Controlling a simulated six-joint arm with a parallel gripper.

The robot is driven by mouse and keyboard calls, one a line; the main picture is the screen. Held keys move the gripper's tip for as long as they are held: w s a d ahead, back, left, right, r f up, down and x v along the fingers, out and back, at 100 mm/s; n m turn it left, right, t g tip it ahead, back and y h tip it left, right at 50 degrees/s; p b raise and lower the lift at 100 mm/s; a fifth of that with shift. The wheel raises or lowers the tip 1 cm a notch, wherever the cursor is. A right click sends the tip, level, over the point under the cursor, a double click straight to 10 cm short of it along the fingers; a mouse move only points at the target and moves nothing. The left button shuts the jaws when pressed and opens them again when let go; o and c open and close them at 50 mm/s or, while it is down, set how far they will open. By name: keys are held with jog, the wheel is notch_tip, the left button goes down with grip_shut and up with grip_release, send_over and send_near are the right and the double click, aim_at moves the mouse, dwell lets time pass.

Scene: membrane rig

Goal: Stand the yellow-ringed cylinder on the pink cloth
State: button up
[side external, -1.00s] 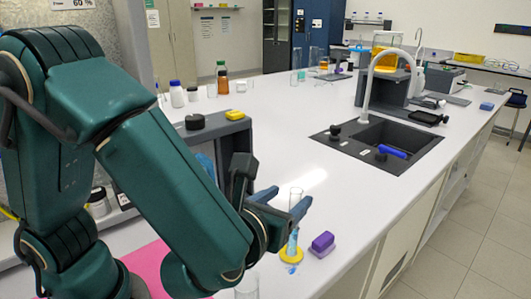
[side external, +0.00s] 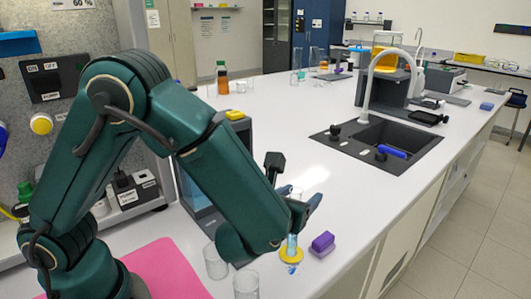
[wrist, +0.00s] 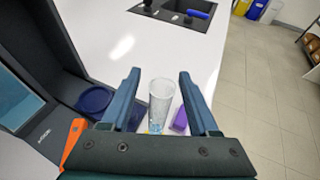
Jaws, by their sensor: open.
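The yellow-ringed cylinder (side external: 292,245) is clear glass with blue in its lower part. It stands upright on the white bench, its yellow ring low down. My gripper (side external: 300,197) is at the cylinder's upper part, which the fingers partly hide in the side view. In the wrist view, my gripper (wrist: 159,75) is open, with the cylinder (wrist: 161,100) between its two fingers and a gap on each side. The pink cloth (side external: 168,268) lies flat on the bench at lower left in the side view, partly hidden by my arm.
A purple block (side external: 322,243) lies just right of the cylinder. Two clear beakers (side external: 215,262) (side external: 246,284) stand between it and the cloth. A dark-framed device (side external: 243,135) stands behind my arm. The sink (side external: 375,140) is farther back; bench between is clear.

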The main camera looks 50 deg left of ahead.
jog(key=shift+w, duration=0.15)
grip_shut()
dwell(1.4)
